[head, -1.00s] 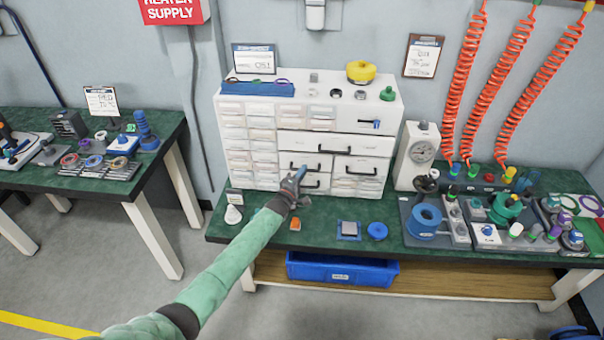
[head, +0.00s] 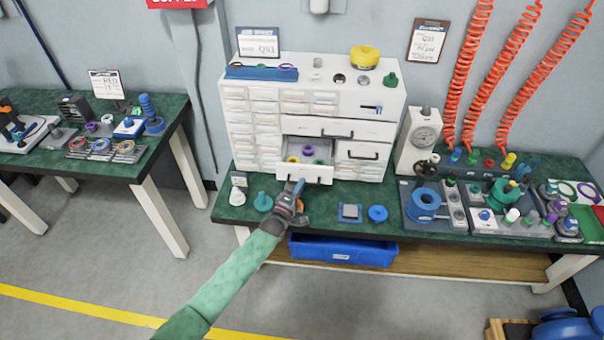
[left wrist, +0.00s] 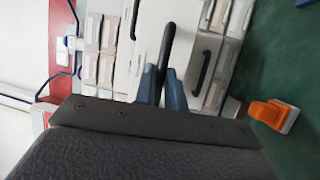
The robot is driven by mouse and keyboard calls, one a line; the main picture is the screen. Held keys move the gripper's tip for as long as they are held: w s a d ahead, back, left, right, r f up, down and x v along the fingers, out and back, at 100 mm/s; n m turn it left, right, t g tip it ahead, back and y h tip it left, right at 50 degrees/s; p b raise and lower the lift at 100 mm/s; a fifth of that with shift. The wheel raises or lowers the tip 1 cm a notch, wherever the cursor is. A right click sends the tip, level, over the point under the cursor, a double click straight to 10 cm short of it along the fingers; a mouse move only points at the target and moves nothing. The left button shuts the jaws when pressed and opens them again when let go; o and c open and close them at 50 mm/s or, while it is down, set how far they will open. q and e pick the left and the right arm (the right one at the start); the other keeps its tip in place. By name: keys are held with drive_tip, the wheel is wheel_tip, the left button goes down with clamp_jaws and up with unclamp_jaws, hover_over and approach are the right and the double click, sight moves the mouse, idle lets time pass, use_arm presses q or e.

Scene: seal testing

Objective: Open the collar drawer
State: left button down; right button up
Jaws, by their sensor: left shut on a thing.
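The white parts cabinet (head: 265,125) stands on the green bench. Its collar drawer (head: 322,171), left of the lower middle, is pulled out toward me. Several small collars (head: 308,150), among them purple, yellow and green ones, show inside. My left gripper (head: 296,187) is at the front of this drawer. In the left wrist view its blue fingertips (left wrist: 162,78) are closed around the black drawer handle (left wrist: 167,45). My right gripper is not in view.
Closed drawers (head: 363,150) sit beside and above. A teal part (head: 263,202), a square grey block (head: 350,211) and a blue ring (head: 377,213) lie on the bench front. An orange block (left wrist: 273,115) is near the gripper. A blue bin (head: 343,250) is below.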

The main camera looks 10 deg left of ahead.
use_arm(q)
drive_tip(key=shift+s, duration=1.3)
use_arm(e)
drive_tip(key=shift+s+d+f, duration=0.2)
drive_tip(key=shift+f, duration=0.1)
use_arm(q)
drive_tip(key=c, duration=1.5)
unclamp_jaws()
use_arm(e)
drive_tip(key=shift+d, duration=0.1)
